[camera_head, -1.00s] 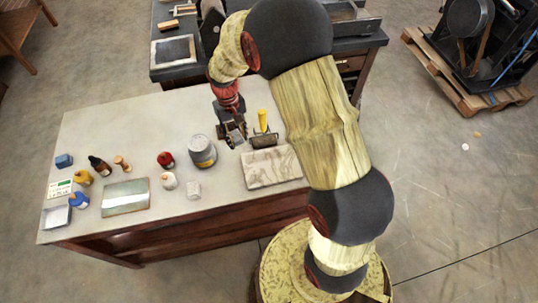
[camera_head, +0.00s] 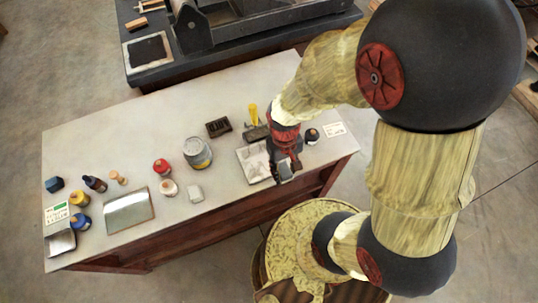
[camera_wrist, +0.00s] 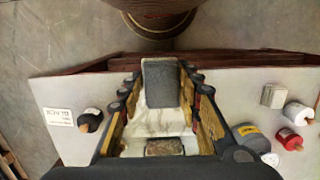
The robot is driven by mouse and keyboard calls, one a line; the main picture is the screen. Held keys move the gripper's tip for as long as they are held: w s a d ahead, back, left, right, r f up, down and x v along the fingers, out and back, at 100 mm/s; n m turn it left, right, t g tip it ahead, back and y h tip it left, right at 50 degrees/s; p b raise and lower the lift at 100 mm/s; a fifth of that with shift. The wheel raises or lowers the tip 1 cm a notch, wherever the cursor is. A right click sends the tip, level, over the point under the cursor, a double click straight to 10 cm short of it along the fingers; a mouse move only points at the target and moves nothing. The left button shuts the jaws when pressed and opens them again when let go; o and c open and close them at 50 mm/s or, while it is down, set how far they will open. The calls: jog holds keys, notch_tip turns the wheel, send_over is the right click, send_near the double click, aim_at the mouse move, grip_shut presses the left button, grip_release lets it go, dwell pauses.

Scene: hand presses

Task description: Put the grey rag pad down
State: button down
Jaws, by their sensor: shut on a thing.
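The grey rag pad (camera_wrist: 160,82) is a rounded grey block between my fingertips in the wrist view. My gripper (camera_wrist: 160,78) is shut on it, one finger along each side. In the head view my gripper (camera_head: 286,168) points down over the front part of a pale marbled slab (camera_head: 248,160) on the table. The pad is mostly hidden by the fingers there. The slab also shows below the pad in the wrist view (camera_wrist: 150,122). I cannot tell how large the gap under the pad is.
A yellow-handled roller (camera_head: 254,113) lies behind the slab, and a dark tray (camera_head: 218,128) to its left. A small dark jar (camera_head: 312,135) and a card (camera_head: 334,129) are at right. A grey can (camera_head: 197,152) stands left. The table's back is clear.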

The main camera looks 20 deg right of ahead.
jog(key=w+f+b, duration=0.1)
jog(key=w+f, duration=0.3)
jog(key=w, duration=0.5)
jog(key=b, duration=0.1)
send_over(268, 157)
jog(key=f, duration=0.5)
jog(key=shift+s, duration=0.2)
jog(key=f, duration=0.3)
jog(key=shift+w+b, duration=0.3)
jog(key=shift+w, duration=0.1)
jog(key=shift+f, duration=0.25)
jog(key=shift+f, duration=0.1)
jog(key=shift+f, duration=0.35)
jog(key=shift+s+f+b, duration=0.2)
jog(key=shift+b, duration=0.15)
jog(key=c, duration=1.3)
grip_release()
jog(key=shift+w, duration=0.1)
